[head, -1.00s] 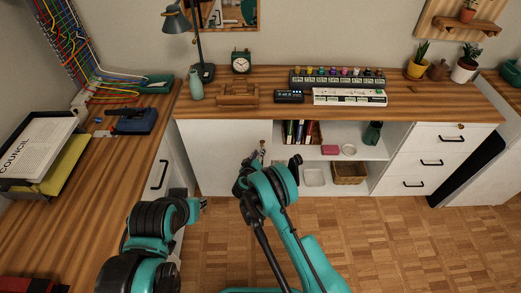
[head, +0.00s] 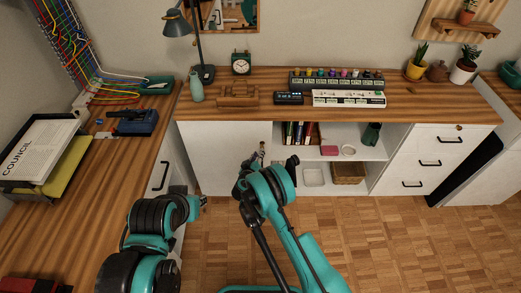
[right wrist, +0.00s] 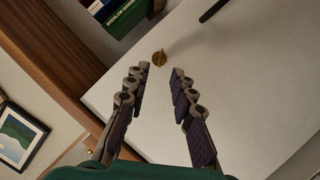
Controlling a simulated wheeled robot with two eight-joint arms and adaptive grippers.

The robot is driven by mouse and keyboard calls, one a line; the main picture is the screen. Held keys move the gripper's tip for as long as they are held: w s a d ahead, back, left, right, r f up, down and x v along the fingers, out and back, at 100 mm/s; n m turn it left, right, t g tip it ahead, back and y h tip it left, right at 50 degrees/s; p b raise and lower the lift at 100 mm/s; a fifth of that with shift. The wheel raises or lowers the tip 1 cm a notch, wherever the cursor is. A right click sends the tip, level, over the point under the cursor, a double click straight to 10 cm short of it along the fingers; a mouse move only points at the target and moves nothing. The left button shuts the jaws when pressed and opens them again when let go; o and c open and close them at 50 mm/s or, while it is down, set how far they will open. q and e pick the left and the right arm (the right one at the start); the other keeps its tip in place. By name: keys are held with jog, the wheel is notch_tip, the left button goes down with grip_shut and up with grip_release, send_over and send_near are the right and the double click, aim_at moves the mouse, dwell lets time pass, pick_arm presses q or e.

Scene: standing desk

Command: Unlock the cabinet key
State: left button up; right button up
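A small brass key or lock piece (right wrist: 159,58) sits on the white cabinet door (right wrist: 230,90) in the right wrist view, near the door's edge. The same white door shows in the head view (head: 220,160), left of the open shelves. My right gripper (right wrist: 160,72) is open, its two fingers on either side of the line to the brass piece, which appears just beyond the fingertips and not held. In the head view my right gripper (head: 261,150) is in front of the door's right edge and hides the brass piece. My left gripper (head: 202,202) is by the left desk; its fingers are unclear.
The open shelves hold books (head: 297,132), a pink box (head: 329,151) and a basket (head: 348,173). Drawers (head: 430,160) with a brass lock (head: 459,127) stand right. The wooden desktop (head: 225,113) overhangs the door. The left desk (head: 95,190) is close to my left arm.

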aim_at(262, 146)
jog(key=b+x, duration=0.1)
jog(key=x, duration=0.4)
jog(key=shift+w+d+f, duration=0.1)
jog(key=shift+w+f, duration=0.05)
jog(key=shift+w, duration=0.05)
grip_shut()
